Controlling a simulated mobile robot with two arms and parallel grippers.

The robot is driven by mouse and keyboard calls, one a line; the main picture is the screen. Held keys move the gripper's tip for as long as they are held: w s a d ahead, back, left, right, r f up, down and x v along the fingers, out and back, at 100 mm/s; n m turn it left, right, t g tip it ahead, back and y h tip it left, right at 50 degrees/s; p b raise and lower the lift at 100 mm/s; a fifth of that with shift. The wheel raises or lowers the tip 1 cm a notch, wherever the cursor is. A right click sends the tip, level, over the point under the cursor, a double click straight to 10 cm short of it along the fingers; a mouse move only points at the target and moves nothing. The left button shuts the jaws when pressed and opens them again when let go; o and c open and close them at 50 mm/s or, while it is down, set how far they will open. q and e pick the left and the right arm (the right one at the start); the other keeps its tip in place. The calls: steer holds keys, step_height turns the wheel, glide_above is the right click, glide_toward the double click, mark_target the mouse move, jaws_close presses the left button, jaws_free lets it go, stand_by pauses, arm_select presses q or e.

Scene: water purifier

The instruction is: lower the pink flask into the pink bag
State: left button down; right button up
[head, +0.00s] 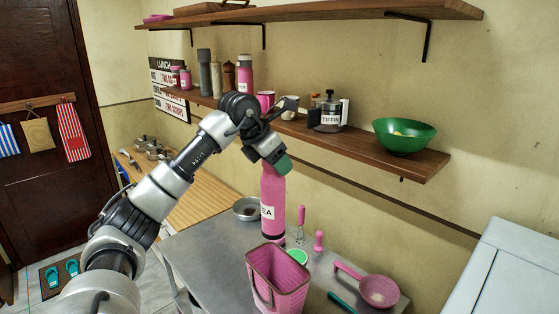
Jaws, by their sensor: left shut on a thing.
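The pink flask (273,205) is upright with a white label, partly cut by its edge, ending in "EA". My left gripper (270,152) comes down from above and is shut on the flask's top; the fingertips are partly hidden by the wrist. The pink bag (278,282) stands open-topped on the grey table at the front, cut by the bottom edge of the head view. The flask's base is just behind the bag's far rim in the picture. I cannot tell whether it touches the table. My right gripper is not in view.
The grey table (215,255) also holds a metal bowl (246,208), a pink-handled whisk (300,225), a pink brush-like tool (319,242), a green-topped round item (297,257) and a pink strainer (378,290). A wooden shelf (385,160) with a green bowl (404,134) runs behind.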

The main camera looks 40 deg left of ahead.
mark_target(278, 192)
arm_select(q)
step_height(278, 192, down, 8)
steer(key=b, duration=0.7)
steer(key=shift+w+f, duration=0.15)
steer(key=shift+f, duration=0.05)
